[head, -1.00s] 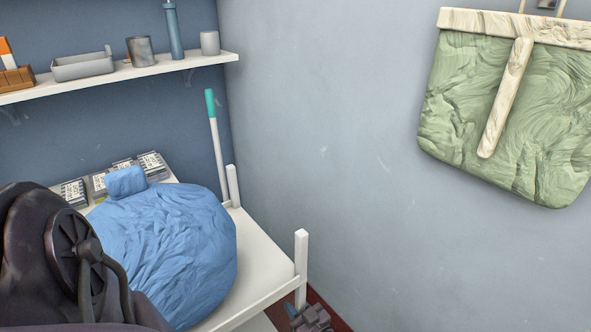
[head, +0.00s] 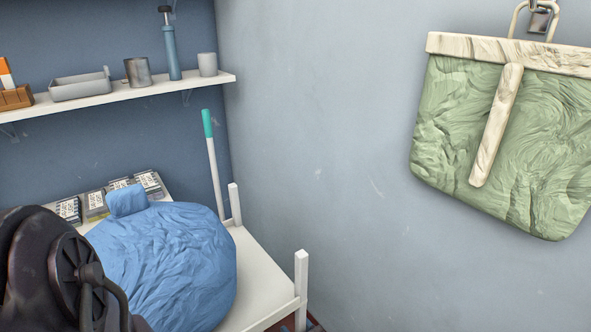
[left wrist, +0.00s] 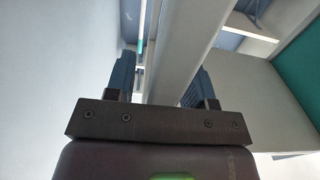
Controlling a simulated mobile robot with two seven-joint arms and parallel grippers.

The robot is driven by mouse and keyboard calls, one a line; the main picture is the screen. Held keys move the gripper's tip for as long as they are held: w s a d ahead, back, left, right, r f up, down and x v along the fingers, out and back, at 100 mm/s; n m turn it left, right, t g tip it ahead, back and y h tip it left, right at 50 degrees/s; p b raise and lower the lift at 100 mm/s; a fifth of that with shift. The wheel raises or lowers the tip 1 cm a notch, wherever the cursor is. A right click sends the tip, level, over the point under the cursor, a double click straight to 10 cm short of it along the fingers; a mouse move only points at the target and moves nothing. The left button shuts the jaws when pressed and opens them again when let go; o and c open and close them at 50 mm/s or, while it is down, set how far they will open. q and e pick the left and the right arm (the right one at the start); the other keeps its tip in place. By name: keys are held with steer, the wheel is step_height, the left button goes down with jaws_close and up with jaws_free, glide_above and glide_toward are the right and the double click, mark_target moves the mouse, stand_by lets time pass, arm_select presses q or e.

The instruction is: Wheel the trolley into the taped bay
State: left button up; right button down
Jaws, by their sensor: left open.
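No trolley can be made out for sure. A white frame with upright corner posts (head: 301,280) stands at lower centre in the head view; I cannot tell whether it is the trolley. A large blue cloth bundle (head: 165,265) rests on its white top. The taped bay is not in view. In the left wrist view my left gripper (left wrist: 163,68) is open, its two dark fingers apart. A pale grey-white bar (left wrist: 178,45) shows between and beyond them; I cannot tell whether it touches them. My right gripper is not seen.
A white wall shelf (head: 130,97) holds a grey tray, cups and a blue cylinder. A green bag (head: 500,130) hangs on the right wall. A teal-topped white pole (head: 212,155) stands in the corner. Several labelled packs (head: 95,203) lie behind the bundle. My dark arm covers the lower left.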

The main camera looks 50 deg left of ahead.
arm_select(q)
steer(key=shift+d, duration=0.1)
steer(key=shift+d, duration=3.65)
